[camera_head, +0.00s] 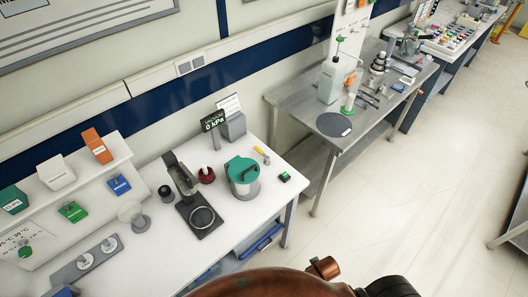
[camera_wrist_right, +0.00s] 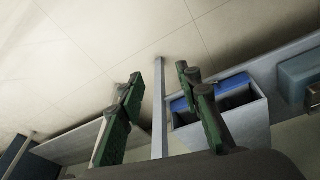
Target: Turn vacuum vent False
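A small black display (camera_head: 213,121) reading 0 kPa stands at the back of the white bench, beside a grey box (camera_head: 232,126). In front of it are a dark red round part (camera_head: 207,175) with a white top and a clear vessel with a teal lid (camera_head: 243,170) and a dark handle. I cannot tell which part is the vacuum vent. My right gripper (camera_wrist_right: 158,76) shows in the right wrist view, with its two green fingers apart and nothing between them. The bench is out of its reach there; floor shows beyond the fingertips. My left gripper is in neither view.
The white bench (camera_head: 150,253) also holds a black stand (camera_head: 201,217), a small green-topped block (camera_head: 284,176) and a shelf with several coloured boxes. A metal table (camera_head: 300,107) with bottles stands further right. In the wrist view, a bench leg (camera_wrist_right: 159,110) and blue-lined bin (camera_wrist_right: 240,105) are close.

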